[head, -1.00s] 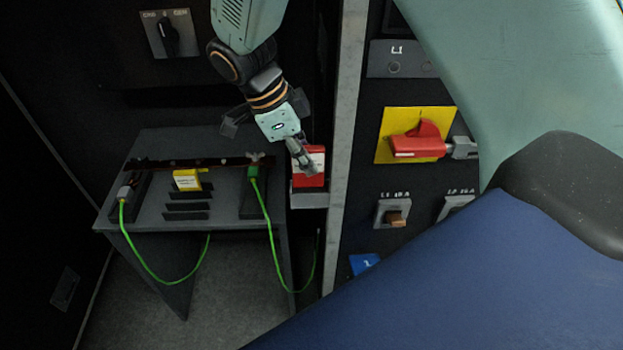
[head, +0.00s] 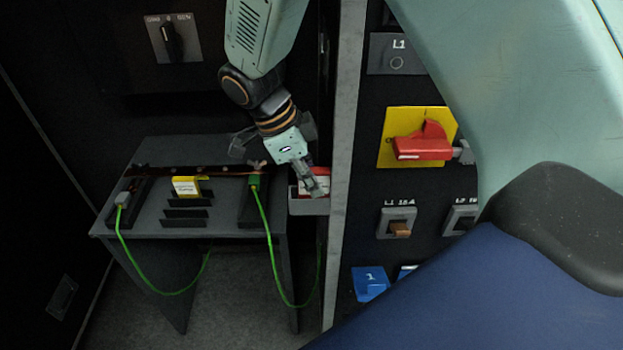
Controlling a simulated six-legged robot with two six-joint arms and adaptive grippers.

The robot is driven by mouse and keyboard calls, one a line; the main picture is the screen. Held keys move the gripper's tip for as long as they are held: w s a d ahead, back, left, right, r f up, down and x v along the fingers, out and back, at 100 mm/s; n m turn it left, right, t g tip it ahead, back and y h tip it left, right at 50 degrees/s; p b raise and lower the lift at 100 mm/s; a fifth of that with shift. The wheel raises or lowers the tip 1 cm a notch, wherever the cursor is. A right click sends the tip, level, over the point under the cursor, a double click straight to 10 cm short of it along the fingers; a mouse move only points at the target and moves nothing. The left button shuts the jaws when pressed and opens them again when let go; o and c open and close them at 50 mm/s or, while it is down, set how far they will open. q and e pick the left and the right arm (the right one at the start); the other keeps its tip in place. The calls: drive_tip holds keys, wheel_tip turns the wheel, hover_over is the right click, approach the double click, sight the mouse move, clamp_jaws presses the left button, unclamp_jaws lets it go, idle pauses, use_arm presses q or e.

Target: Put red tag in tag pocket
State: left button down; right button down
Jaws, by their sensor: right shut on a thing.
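The red tag (head: 313,172), with a white label face, is partly visible behind my fingers at the edge of the dark cabinet. My right gripper (head: 317,187) reaches down from the top and is shut on the tag. The grey tag pocket (head: 307,206) is a small open-topped holder just right of the grey table. The tag's lower part is hidden behind the pocket's front wall, so it stands at least partly inside the pocket. I cannot tell whether it touches the bottom. My left gripper is not in view.
The grey table (head: 170,222) left of the pocket carries a yellow tag (head: 186,187), slotted ribs and green cables (head: 268,245). A pale upright post (head: 346,180) stands close right of the pocket. Beyond it are a red rotary handle (head: 423,147) and breakers (head: 397,222).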

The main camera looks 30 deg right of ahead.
drive_tip(key=shift+f, duration=0.2)
drive_tip(key=c, duration=1.7)
unclamp_jaws()
drive_tip(key=shift+a, duration=0.1)
drive_tip(key=o, duration=0.4)
drive_tip(key=shift+w+a, duration=0.25)
drive_tip(key=shift+a, duration=0.05)
drive_tip(key=shift+s+d, duration=0.15)
drive_tip(key=shift+d, duration=0.15)
drive_tip(key=shift+r, duration=0.15)
drive_tip(key=v, duration=1.2)
drive_tip(key=shift+a, duration=0.2)
drive_tip(key=shift+d, duration=0.1)
